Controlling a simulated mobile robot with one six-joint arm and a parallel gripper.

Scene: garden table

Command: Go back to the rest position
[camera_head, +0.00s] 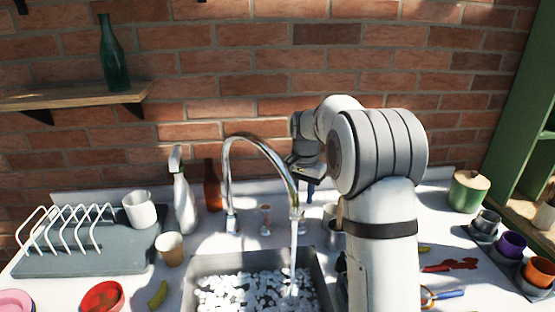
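My arm rises at the right of the sink and bends over toward the wall. My gripper (308,174) hangs behind the curved faucet (228,170), above the back of the counter. The faucet and my own wrist partly cover its fingers, so I cannot tell whether they are open or shut. A small dark blue thing (310,192) shows just below it; I cannot tell whether it is held.
Water runs into the sink (190,275), which holds white lumps. At left are a spray bottle (184,205), brown bottle (212,186), beige cup (170,249), white mug (140,209) and dish rack (75,262). At right are a lidded pot (468,192) and cups (512,244).

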